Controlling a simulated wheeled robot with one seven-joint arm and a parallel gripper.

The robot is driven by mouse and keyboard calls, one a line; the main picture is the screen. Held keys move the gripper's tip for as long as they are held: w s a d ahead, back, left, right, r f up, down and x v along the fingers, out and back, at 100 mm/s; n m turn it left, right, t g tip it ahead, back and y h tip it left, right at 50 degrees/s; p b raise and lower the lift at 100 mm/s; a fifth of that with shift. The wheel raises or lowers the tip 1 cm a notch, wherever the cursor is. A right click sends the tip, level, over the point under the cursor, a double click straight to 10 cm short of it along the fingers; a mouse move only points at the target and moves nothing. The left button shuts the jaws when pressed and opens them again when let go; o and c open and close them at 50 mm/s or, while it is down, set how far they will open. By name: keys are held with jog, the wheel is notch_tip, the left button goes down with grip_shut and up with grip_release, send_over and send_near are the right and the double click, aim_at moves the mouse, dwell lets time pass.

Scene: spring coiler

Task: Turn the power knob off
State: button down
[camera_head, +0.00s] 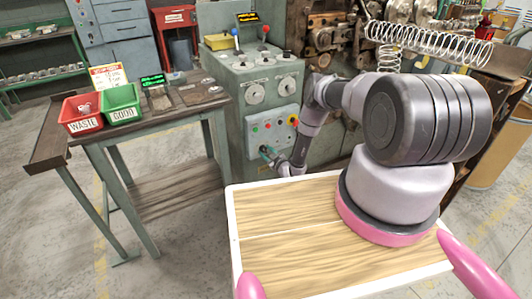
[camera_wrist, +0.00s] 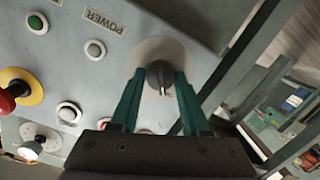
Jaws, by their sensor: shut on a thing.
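The power knob (camera_wrist: 159,72) is a dark round knob with a pale pointer line, on a light round plate in the wrist view. A POWER label (camera_wrist: 104,22) is on the panel near it, tilted in this view. My gripper (camera_wrist: 160,78) has green fingers on both sides of the knob and is shut on it. In the head view my gripper (camera_head: 267,152) is at the lower left of the machine's light control panel (camera_head: 274,131). The knob itself is hidden there behind my gripper.
A red emergency button (camera_wrist: 12,92) with a yellow ring, a green button (camera_wrist: 37,23) and several white buttons are near the knob. A table (camera_head: 165,113) with a red WASTE bin (camera_head: 80,112) and a green GOOD bin (camera_head: 121,102) stands left of the machine.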

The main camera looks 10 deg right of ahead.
jog(key=shift+n, duration=0.9)
jog(key=shift+c, duration=1.9)
grip_release()
jog(key=v, duration=1.1)
jog(key=shift+a, duration=0.2)
